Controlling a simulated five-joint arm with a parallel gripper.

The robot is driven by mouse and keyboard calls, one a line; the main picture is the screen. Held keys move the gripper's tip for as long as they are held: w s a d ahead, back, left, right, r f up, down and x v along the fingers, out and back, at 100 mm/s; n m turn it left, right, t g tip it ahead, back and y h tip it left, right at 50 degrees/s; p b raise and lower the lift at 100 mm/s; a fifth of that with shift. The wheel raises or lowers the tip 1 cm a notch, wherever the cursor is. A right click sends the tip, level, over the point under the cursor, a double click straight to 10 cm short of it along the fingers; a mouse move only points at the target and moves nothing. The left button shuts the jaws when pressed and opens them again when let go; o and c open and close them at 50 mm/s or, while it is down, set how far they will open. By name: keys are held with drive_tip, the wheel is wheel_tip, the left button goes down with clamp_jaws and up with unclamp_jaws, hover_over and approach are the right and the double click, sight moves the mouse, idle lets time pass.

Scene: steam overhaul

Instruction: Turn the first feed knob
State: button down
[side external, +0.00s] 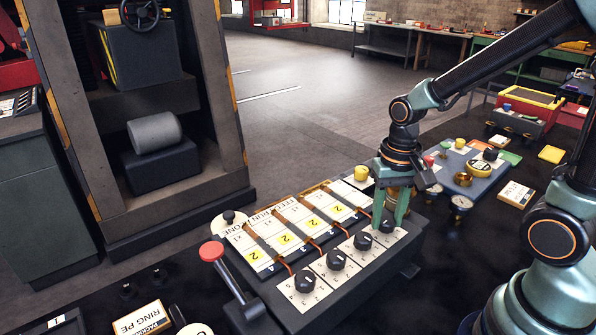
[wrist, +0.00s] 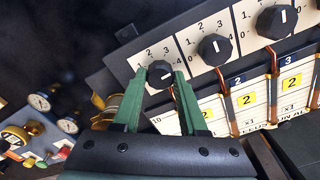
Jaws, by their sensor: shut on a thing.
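The first feed knob (wrist: 160,74) is black and round, at the end of a row of several knobs on white dial plates. In the wrist view it sits between the two green fingertips of my gripper (wrist: 160,78), which is shut on it. Its pointer setting is hard to read. In the side view my gripper (side external: 388,213) comes down from above onto the knob at the right end of the row, partly hiding it. The neighbouring knobs (wrist: 214,49) and (wrist: 276,21) stand free, with white pointer marks.
The sloped panel (side external: 340,285) also carries card strips with yellow "2" labels (side external: 312,226) and copper-coloured pipes. A red-topped lever (side external: 212,252) stands at its left end. Gauges (side external: 461,203) and a grey block with coloured knobs (side external: 465,172) lie to the right.

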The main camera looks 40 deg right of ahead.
sight(382, 224)
drive_tip(key=shift+m, duration=0.7)
drive_tip(key=shift+c, duration=2.2)
unclamp_jaws()
drive_tip(key=shift+r, duration=0.15)
wheel_tip(382, 224, up, 12)
drive_tip(key=n+t, duration=0.2)
drive_tip(key=a+n+t, duration=0.1)
drive_tip(key=n, duration=0.2)
drive_tip(key=n+t, duration=0.2)
drive_tip(key=shift+a+r+n+t, duration=0.3)
drive_tip(key=shift+r+n, duration=0.05)
drive_tip(key=shift+n, duration=0.05)
